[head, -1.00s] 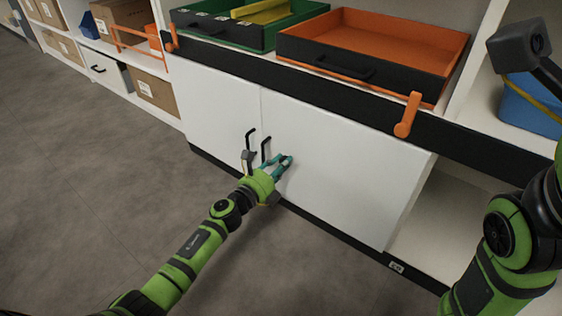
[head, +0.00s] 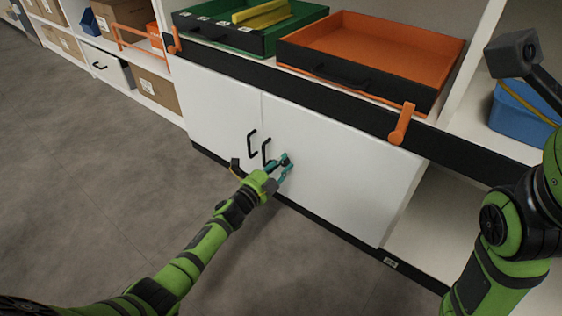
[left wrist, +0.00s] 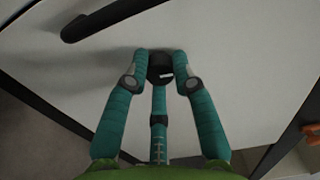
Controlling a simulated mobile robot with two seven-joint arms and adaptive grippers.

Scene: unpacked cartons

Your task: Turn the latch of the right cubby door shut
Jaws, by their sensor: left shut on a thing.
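The right cubby door (head: 335,165) is white and looks closed against its frame. Its black bar handle (head: 266,152) is left of my left gripper (head: 284,166), and also shows in the left wrist view (left wrist: 105,18). A small round black latch knob (left wrist: 161,67) with a white mark sits on the door. My left gripper's teal fingers (left wrist: 161,75) are shut on this knob, one on each side, with a third finger below. The fingers hide part of it. My right gripper is out of view; only my right arm shows at the right.
The left cubby door (head: 215,112) with its own black handle (head: 252,144) is beside it. Above are an orange drawer (head: 375,50), a green drawer (head: 300,15) and an orange lever (head: 401,124). The grey floor (head: 100,180) is clear.

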